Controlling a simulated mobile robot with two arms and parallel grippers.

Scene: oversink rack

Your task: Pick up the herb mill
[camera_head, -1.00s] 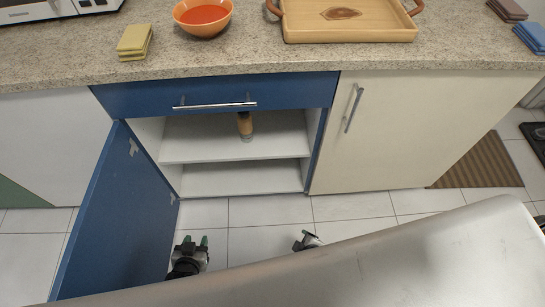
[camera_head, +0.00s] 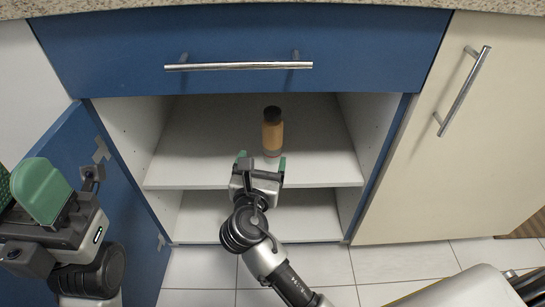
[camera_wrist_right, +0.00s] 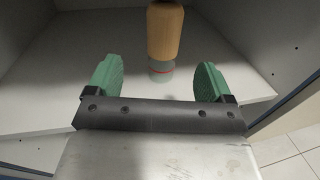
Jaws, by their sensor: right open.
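The herb mill (camera_head: 272,132), a wooden-brown cylinder with a dark cap, stands upright on the upper shelf of the open cabinet. My right gripper (camera_head: 261,162) is open and empty at the shelf's front edge, just in front of the mill and apart from it. In the right wrist view, the mill's body (camera_wrist_right: 164,32) and its clear base with a red line show beyond and between the green fingertips (camera_wrist_right: 160,82); its top is cut off. My left gripper (camera_head: 40,190) is at the left edge, partly out of frame, near the open door.
The upper shelf (camera_head: 200,150) is otherwise bare, with a lower shelf (camera_head: 305,215) beneath. The blue door (camera_head: 125,220) stands open at left. A blue drawer front (camera_head: 240,40) with a bar handle is above. A cream door (camera_head: 430,150) is at right.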

